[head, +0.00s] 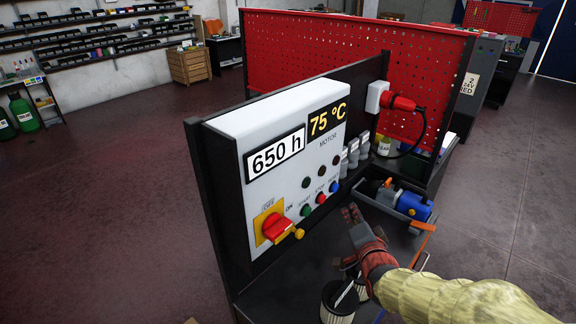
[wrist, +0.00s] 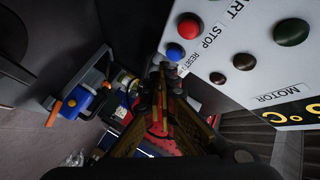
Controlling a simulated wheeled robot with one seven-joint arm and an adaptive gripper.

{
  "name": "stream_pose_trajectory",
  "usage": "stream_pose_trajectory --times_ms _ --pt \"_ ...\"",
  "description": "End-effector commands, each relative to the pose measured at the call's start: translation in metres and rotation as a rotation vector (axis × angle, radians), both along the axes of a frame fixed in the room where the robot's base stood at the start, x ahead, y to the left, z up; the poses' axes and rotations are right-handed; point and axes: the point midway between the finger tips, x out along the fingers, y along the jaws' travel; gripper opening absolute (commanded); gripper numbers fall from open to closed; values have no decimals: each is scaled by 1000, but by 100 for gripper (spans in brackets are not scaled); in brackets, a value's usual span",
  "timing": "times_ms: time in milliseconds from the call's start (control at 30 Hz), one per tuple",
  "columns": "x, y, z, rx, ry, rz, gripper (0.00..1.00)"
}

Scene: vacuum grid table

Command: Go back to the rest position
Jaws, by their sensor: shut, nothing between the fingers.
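My gripper (head: 352,216) is in front of the control panel, at the lower right of the panel face in the head view. It is shut and empty. In the wrist view the gripper (wrist: 161,70) points away from the camera, with its closed fingertips close to the panel's RESET label. The white control panel (head: 232,124) shows "650 h" and "75 °C". It carries green, red and blue buttons and a red rotary switch (head: 279,227) on a yellow plate. The panel (wrist: 235,45) also fills the upper right of the wrist view.
A blue motor or pump (head: 413,206) sits in a dark tray to the right of my gripper. A red perforated board (head: 300,50) rises behind the panel. Open floor (head: 90,220) lies to the left.

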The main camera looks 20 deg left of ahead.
Motion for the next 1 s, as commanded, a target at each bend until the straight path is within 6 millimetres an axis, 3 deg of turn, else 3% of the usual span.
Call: stream_pose_trajectory --times_ms 367,467,567,767,867,1000 --pt "0 -3 2 -9 2 -3 0" --pt "-2 -18 10 -59 10 -16 0" --pt "-10 -50 24 -165 39 -38 0" --pt "-61 -135 48 -447 155 -54 0" --pt "-100 -174 55 -576 225 -38 0" --pt "-167 -219 60 -735 333 13 0"
